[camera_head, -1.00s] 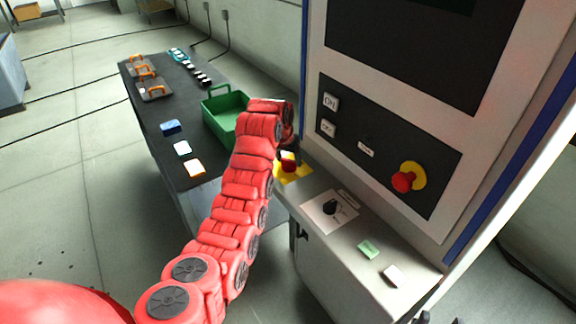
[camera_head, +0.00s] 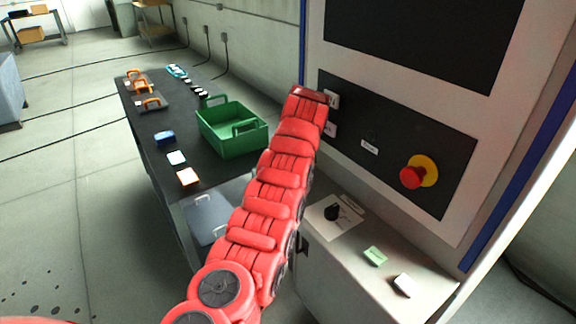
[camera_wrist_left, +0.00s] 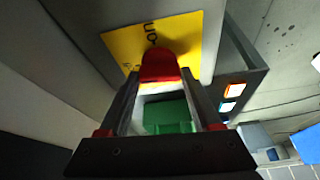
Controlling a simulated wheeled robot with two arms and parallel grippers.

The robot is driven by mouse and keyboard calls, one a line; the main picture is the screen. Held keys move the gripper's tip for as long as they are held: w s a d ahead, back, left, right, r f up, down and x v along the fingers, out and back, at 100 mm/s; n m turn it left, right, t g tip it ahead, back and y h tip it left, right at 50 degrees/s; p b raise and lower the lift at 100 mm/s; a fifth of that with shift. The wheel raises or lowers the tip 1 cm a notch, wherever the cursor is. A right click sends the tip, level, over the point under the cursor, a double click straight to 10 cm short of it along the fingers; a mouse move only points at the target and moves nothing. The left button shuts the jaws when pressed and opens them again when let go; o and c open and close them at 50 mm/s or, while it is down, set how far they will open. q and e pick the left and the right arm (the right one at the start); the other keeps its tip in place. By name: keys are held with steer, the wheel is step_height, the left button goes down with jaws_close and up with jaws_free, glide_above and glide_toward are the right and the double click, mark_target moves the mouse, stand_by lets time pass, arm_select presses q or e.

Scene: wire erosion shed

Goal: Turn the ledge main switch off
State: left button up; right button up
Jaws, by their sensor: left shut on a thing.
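The ledge main switch has a red handle (camera_wrist_left: 158,68) on a yellow plate (camera_wrist_left: 188,40) with black lettering, seen in the left wrist view. My left gripper (camera_wrist_left: 160,82) is shut on the red handle, with one finger on each side of it. The handle's exact angle is hard to tell. In the head view my red left arm hides the switch, its plate and the gripper. My right gripper is not in view.
On the ledge (camera_head: 375,285) are a black rotary knob (camera_head: 332,211), a green tag (camera_head: 375,256) and a white tag (camera_head: 403,284). A red emergency button (camera_head: 411,177) is on the panel above. A green crate (camera_head: 245,145) stands on the dark bench (camera_head: 190,130).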

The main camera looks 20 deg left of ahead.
arm_select(q)
steer(key=shift+n+g, duration=0.3)
steer(key=shift+n, duration=0.5)
steer(key=o, duration=1.4)
steer(key=shift+d+r, duration=0.1)
steer(key=shift+d+r, duration=0.1)
steer(key=shift+r, duration=0.2)
steer(key=p+v, duration=0.1)
steer(key=v, duration=0.7)
steer(key=p+v, duration=0.2)
steer(key=v, duration=0.6)
steer(key=shift+s+d+r, duration=0.15)
steer(key=shift+s+d, duration=0.05)
steer(key=shift+d, duration=0.1)
